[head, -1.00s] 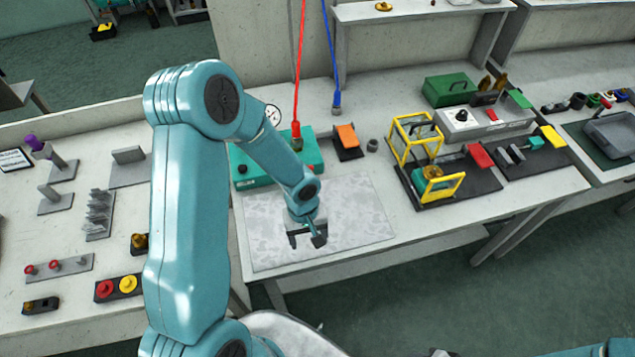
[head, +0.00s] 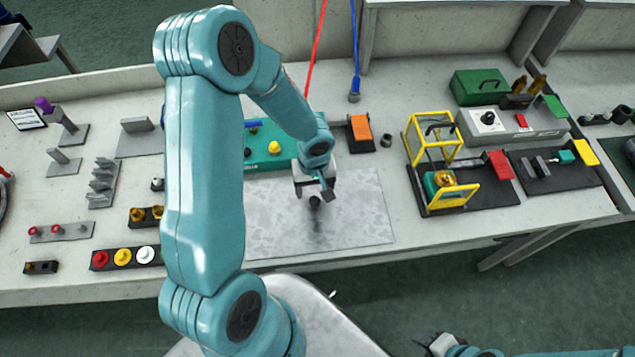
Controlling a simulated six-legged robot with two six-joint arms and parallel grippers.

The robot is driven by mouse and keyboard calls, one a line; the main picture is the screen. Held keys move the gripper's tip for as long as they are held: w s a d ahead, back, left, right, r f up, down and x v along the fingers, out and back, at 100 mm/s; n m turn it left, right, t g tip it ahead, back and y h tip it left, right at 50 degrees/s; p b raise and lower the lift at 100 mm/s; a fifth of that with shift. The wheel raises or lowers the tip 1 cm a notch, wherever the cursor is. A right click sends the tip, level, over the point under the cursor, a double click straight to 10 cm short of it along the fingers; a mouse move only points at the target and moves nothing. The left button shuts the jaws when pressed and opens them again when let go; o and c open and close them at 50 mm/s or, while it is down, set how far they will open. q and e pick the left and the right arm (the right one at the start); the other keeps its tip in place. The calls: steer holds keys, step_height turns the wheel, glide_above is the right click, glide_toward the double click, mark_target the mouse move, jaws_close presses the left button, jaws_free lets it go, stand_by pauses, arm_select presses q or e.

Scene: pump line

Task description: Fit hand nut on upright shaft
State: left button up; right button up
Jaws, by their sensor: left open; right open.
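I cannot tell for certain which piece is the hand nut or the upright shaft. A black holder carries a red round piece (head: 100,258), a yellow one (head: 122,256) and a white one (head: 146,254), left of my arm. A grey rail (head: 60,232) has short upright posts, some with red pieces. My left gripper (head: 315,193) is open above the grey mottled mat (head: 360,215). A small dark shape shows just below it; I cannot tell whether it is a fingertip or a separate part. My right gripper (head: 437,342) is open at the bottom edge, away from the bench.
A teal unit (head: 270,160) with a yellow knob stands behind the mat, partly hidden by my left arm. A yellow-framed fixture (head: 432,142) stands to the right. An orange-topped block (head: 361,130) is behind the mat. Much of the mat is bare.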

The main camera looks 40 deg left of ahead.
mark_target(315, 200)
arm_select(q)
steer(key=shift+s+d+f+b, duration=0.15)
steer(key=shift+s+f+b, duration=0.2)
steer(key=shift+f, duration=0.25)
steer(key=shift+w+f+b, duration=0.2)
steer(key=shift+f+b, duration=0.15)
steer(key=shift+f, duration=0.2)
steer(key=shift+w+f+b, duration=0.15)
steer(key=shift+f+b, duration=0.2)
steer(key=shift+f, duration=0.2)
steer(key=shift+f+b, duration=0.35)
steer(key=shift+s+r, duration=0.1)
steer(key=shift+r, duration=0.25)
steer(key=shift+s, duration=0.1)
steer(key=shift+f, duration=0.2)
steer(key=shift+d+r+b, duration=0.1)
steer(key=shift+r+b, duration=0.05)
steer(key=shift+b, duration=0.2)
